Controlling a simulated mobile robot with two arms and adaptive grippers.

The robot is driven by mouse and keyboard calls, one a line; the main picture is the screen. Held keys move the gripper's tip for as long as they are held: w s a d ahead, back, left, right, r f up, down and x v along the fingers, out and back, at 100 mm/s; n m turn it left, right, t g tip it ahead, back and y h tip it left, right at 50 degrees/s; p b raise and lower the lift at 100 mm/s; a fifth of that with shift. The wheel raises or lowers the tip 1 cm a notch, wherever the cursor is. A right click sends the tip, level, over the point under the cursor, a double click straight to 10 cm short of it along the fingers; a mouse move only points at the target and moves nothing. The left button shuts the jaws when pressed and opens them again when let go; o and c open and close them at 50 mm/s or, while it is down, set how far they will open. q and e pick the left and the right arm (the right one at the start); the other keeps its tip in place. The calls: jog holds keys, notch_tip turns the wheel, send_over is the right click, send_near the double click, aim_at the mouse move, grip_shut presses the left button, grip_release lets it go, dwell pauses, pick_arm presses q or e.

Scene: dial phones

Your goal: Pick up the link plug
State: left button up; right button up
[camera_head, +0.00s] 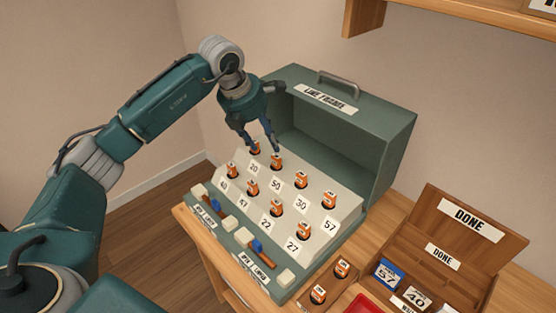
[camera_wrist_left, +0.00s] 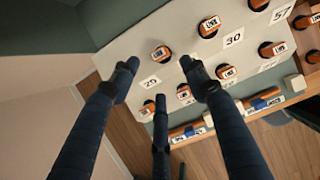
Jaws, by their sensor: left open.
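Several orange link plugs with white labels stand in two rows on the sloped pale panel of a green case. My left gripper (camera_head: 261,147) is open and empty, pointing down over this plug. In the left wrist view its fingers (camera_wrist_left: 158,65) spread on either side of the plug, with a third finger below. I cannot tell whether they touch it. Neighbouring plugs include one by 50 (camera_head: 276,163) and a front-left one (camera_head: 233,171). My right gripper is not in view.
The case's raised lid (camera_head: 392,140) stands behind the panel. Blue-handled switches (camera_head: 258,246) line its front. Two more plugs (camera_head: 342,268) stand at the front right. A wooden DONE box (camera_head: 487,260) holds number cards. A wall shelf (camera_head: 470,14) is at upper right.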

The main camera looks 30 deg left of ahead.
aim_at(274, 157)
pick_arm(q)
jog(key=p+x, duration=0.1)
jog(key=x, duration=0.3)
jog(key=shift+w+d+f, duration=0.1)
jog(key=shift+d+f, duration=0.05)
jog(key=shift+f, duration=0.15)
jog(key=p+x, duration=0.2)
jog(key=x, duration=0.2)
jog(key=shift+w+f, duration=0.15)
jog(key=shift+f, duration=0.25)
jog(key=shift+w+f, duration=0.15)
jog(key=shift+f, duration=0.1)
jog(key=shift+r, duration=0.1)
jog(key=c, duration=1)
